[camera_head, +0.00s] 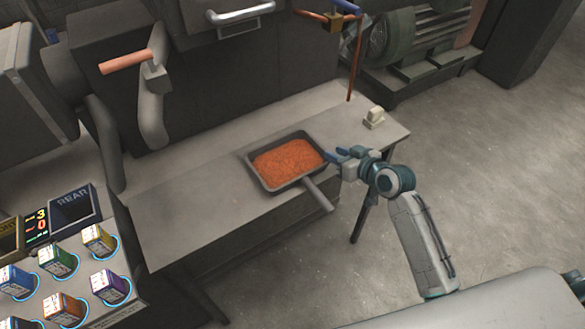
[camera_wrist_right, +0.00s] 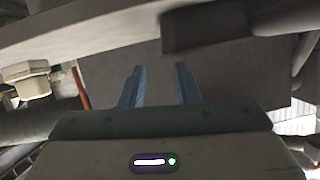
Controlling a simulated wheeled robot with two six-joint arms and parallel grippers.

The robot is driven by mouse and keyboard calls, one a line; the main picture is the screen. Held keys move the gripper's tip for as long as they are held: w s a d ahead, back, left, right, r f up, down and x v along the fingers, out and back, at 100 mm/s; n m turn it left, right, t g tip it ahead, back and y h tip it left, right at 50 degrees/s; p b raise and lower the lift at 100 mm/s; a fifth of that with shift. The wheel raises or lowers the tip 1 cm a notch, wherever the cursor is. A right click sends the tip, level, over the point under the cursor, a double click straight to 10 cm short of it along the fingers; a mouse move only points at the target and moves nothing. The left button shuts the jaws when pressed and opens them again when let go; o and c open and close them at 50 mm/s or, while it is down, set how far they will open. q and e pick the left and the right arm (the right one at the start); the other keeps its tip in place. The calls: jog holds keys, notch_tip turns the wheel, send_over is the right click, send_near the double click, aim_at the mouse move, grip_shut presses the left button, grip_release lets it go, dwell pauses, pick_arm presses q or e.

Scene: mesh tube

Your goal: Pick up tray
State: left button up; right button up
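The tray (camera_head: 287,162) is a dark, shallow, square pan filled with orange granules. It sits flat on the grey bench, and its grey handle (camera_head: 317,194) sticks out over the front edge towards the lower right. My right gripper (camera_head: 334,157) is at the tray's right side, close to its rim; I cannot tell whether it touches. In the right wrist view the two blue fingers (camera_wrist_right: 159,86) stand apart with nothing clearly held between them. My left gripper is not in view.
The bench (camera_head: 180,215) has free room left of the tray. A small cream-coloured block (camera_head: 374,117) stands at its right end. A copper pipe (camera_head: 355,70) rises behind. A console with several coloured cubes (camera_head: 62,262) stands at lower left. Open floor lies at right.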

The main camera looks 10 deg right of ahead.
aim_at(322, 149)
jog(key=shift+w+a+f+p, duration=0.1)
jog(key=shift+w+a+p, duration=0.3)
jog(key=shift+w, duration=0.15)
jog(key=p+x, duration=0.1)
jog(key=x, duration=0.2)
jog(key=shift+w+a+f, duration=0.1)
jog(key=shift+a+f, duration=0.05)
jog(key=shift+f, duration=0.05)
jog(key=shift+w+a+f, duration=0.15)
jog(key=shift+w+f, duration=0.1)
jog(key=shift+w, duration=0.05)
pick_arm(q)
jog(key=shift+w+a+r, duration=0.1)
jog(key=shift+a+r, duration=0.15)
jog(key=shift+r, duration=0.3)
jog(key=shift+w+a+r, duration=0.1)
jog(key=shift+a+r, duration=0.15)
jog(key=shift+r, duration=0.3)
pick_arm(e)
jog(key=shift+s, duration=0.1)
jog(key=shift+c, duration=0.2)
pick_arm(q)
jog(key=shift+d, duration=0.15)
pick_arm(e)
jog(key=shift+r, duration=0.1)
grip_shut()
